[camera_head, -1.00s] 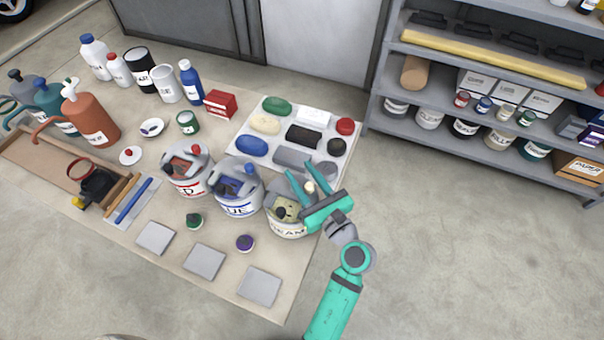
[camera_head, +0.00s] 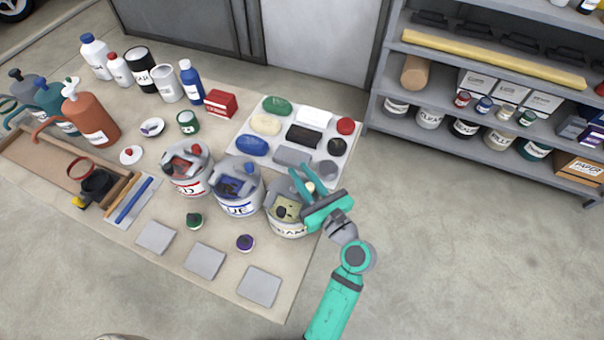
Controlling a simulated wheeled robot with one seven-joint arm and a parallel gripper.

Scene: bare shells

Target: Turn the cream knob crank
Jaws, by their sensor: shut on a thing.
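The cream pot (camera_head: 288,226) stands at the right end of a row of three pots, with its label partly visible. Its cream knob (camera_head: 310,187) sits on the crank above the pot's right rim. My gripper (camera_head: 304,176) reaches in from the right, its teal fingers on either side of the knob and shut on it. The gripper body hides much of the crank arm and the pot's right side. Pale contents with a dark part show inside the pot.
The blue pot (camera_head: 238,204) stands close at left, and the red pot (camera_head: 187,180) beyond it. A white palette (camera_head: 350,130) with colored shells lies behind. Grey square tiles (camera_head: 260,286) lie in front. Floor at right is clear.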

